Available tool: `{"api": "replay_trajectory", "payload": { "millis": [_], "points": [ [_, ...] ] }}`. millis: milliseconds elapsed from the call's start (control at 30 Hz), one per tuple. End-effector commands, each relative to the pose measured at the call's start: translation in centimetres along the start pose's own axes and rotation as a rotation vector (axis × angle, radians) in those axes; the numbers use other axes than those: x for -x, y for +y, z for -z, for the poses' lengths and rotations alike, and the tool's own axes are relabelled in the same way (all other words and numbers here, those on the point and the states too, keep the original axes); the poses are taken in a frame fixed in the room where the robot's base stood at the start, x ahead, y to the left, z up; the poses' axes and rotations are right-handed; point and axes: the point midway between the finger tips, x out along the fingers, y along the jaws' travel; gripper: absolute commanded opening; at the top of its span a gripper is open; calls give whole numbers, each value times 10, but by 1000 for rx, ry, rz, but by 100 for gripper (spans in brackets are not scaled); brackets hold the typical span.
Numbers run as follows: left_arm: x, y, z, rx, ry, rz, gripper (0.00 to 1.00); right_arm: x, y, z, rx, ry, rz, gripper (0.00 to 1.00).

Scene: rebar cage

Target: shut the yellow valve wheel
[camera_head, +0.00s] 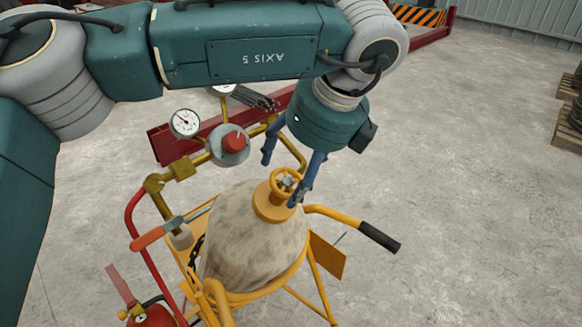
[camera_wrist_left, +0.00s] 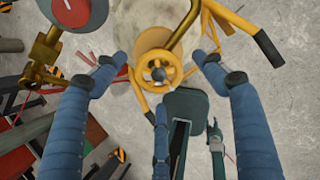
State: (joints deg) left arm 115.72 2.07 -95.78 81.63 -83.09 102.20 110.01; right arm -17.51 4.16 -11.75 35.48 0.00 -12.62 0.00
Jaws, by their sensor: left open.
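The yellow valve wheel (camera_head: 286,183) sits on an orange-yellow cap on top of a dusty, pale rounded vessel (camera_head: 252,240). It also shows in the left wrist view (camera_wrist_left: 158,72), with spokes and a grey hub. My left gripper (camera_head: 281,181) is open, reaching down over the wheel. In the head view the near finger partly overlaps the wheel's right edge. Whether a finger touches the rim elsewhere is unclear. My right gripper is not clearly seen.
A pressure gauge (camera_head: 185,122) and a red knob (camera_head: 234,140) stand on yellow pipework left of the wheel. A black-gripped handle (camera_head: 379,237) juts out right of the vessel. A red extinguisher (camera_head: 150,313) is at the lower left.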

Motion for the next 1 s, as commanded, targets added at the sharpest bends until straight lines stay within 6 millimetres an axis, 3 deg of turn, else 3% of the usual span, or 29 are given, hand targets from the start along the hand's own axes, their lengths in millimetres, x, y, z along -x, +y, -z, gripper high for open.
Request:
{"api": "replay_trajectory", "payload": {
  "millis": [200,467,667,733,767,800,833,1000],
  "points": [
    [-15,0,0,-1,0,0,71,7,14,4,-1,4,-15,40],
    [-16,0,0,0,0,0,71,6,14,4,-2,4,-16,40],
    [-16,0,0,0,0,0,31,6,13,4,-2,4,-15,40],
    [-16,0,0,0,0,0,26,6,12,4,-2,5,-13,40],
    [-16,0,0,0,0,0,58,6,11,5,-3,5,-12,40],
    [-16,0,0,0,0,0,66,6,9,5,-3,5,-11,40],
    [-16,0,0,0,0,0,71,6,8,5,-4,6,-9,40],
    [-16,0,0,0,0,0,71,6,3,6,-4,7,-4,40]
  ]
}}
